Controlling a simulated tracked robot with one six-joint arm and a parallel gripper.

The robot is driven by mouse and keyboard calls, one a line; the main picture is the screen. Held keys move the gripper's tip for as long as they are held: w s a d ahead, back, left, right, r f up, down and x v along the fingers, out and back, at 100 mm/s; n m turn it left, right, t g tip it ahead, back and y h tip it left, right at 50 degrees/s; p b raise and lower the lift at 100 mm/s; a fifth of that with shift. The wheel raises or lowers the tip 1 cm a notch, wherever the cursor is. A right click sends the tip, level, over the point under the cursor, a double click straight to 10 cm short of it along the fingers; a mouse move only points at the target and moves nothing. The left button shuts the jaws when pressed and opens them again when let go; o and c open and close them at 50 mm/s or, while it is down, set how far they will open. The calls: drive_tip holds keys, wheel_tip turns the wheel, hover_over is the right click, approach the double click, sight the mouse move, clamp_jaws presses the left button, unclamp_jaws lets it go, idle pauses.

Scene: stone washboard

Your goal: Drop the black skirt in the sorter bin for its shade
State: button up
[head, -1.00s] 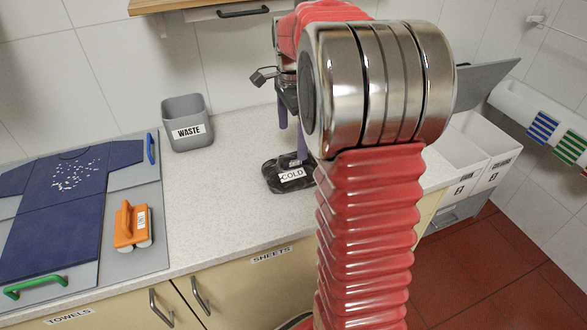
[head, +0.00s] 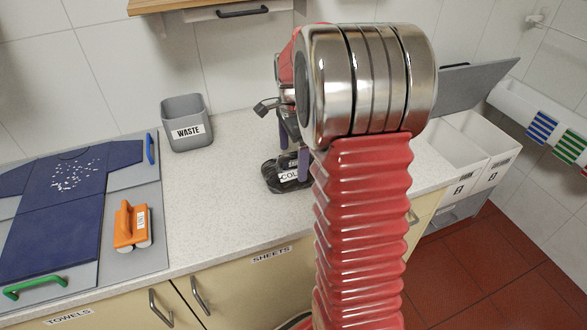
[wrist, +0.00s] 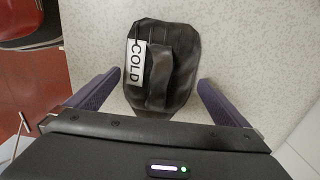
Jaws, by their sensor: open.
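The black skirt (head: 272,183) lies as a small dark folded bundle on the pale worktop, with a white tag reading COLD. In the wrist view the skirt (wrist: 182,72) lies between the two purple fingers, with its raised middle fold running between them. My gripper (wrist: 160,80) is open, with a finger on each side and clear gaps to the cloth. In the head view my gripper (head: 294,148) is low over the skirt and partly hides its tag. The sorter's white bins (head: 455,150) stand at the right, partly behind my arm; their small labels are unreadable.
A grey waste bin (head: 187,137) stands at the back of the worktop (head: 215,215). A grey panel (head: 470,85) rises behind the white bins.

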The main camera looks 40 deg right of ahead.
sight(293, 164)
drive_tip(key=shift+d+f, duration=0.1)
drive_tip(key=shift+f, duration=1.9)
drive_tip(key=shift+c, duration=0.3)
drive_tip(key=c, duration=1)
drive_tip(key=shift+o, duration=0.2)
drive_tip(key=shift+r, duration=0.15)
wheel_tip(293, 164, up, 10)
drive_tip(key=shift+f, duration=0.1)
